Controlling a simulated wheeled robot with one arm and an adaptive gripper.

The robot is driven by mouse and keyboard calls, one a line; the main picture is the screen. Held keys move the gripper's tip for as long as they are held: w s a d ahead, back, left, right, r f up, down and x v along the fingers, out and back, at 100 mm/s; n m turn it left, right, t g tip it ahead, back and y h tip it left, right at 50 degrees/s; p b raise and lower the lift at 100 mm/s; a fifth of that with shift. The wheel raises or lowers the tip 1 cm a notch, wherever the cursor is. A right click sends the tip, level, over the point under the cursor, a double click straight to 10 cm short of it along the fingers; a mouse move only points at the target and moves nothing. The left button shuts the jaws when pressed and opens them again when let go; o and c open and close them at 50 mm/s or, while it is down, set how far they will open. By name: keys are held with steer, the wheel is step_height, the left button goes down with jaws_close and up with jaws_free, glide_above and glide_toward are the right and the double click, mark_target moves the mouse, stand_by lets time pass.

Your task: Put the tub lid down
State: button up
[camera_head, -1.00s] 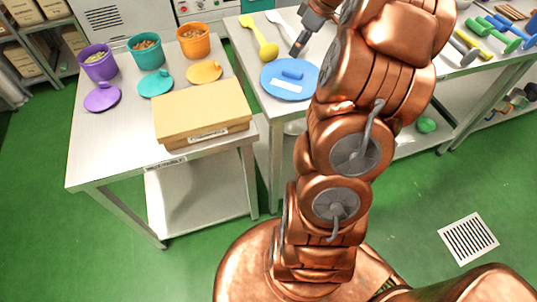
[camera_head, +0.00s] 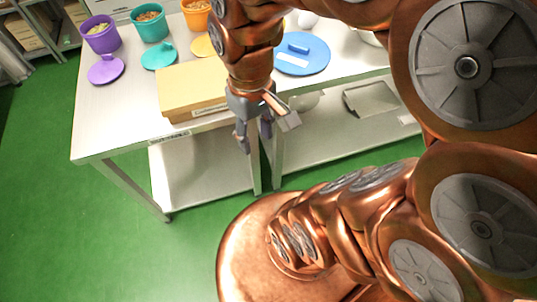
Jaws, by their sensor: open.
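A blue tub lid (camera_head: 313,64) with a bar handle and a white label lies flat on the right-hand table, partly hidden by my arm. A purple lid (camera_head: 106,70), a teal lid (camera_head: 158,57) and a partly hidden orange lid (camera_head: 203,46) lie on the left table in front of the purple tub (camera_head: 101,36), teal tub (camera_head: 150,24) and orange tub (camera_head: 196,14). My gripper (camera_head: 256,146) is open and empty. It points down in front of the gap between the tables, nearer than the blue lid and apart from it.
A closed cardboard box (camera_head: 190,89) sits at the front of the left table (camera_head: 95,128), close to my gripper's left. Steel shelves run under both tables. Green floor (camera_head: 70,240) is clear at the left.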

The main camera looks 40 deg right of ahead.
steer(key=shift+m+h, duration=0.4)
steer(key=shift+m, duration=0.1)
steer(key=s, duration=0.1)
steer(key=s+f, duration=0.1)
steer(key=s, duration=0.3)
steer(key=shift+s+a+f, duration=0.1)
steer(key=shift+a+f, duration=0.15)
steer(key=shift+a, duration=0.1)
steer(key=shift+d, duration=0.15)
